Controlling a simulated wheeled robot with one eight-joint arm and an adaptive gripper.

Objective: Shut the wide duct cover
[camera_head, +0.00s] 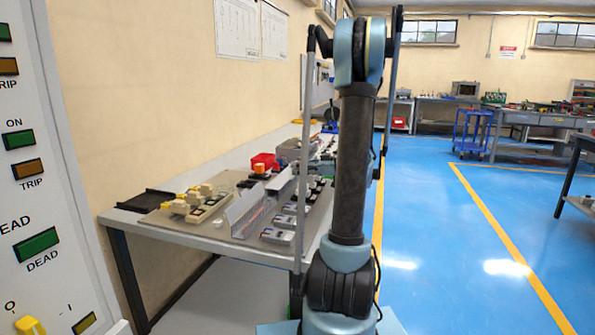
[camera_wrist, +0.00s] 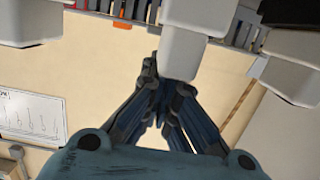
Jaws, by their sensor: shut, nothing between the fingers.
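In the head view, a pale grey panel that looks like the wide duct cover (camera_head: 243,207) stands tilted up along a slotted duct on the bench board. My gripper shows in the wrist view (camera_wrist: 165,90), with its dark fingers drawn together and nothing held. Its tips are close to a white block (camera_wrist: 185,45), and I cannot tell whether they touch it. A grey slotted strip with coloured pieces (camera_wrist: 125,12) runs along the top of that view. The cover cannot be made out there.
The workbench (camera_head: 245,249) carries cream blocks (camera_head: 192,198), a red bin (camera_head: 263,160) and several grey devices (camera_head: 278,236) right of the duct. A switch panel (camera_head: 50,200) stands close at the left. The blue floor (camera_head: 440,240) at the right is clear.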

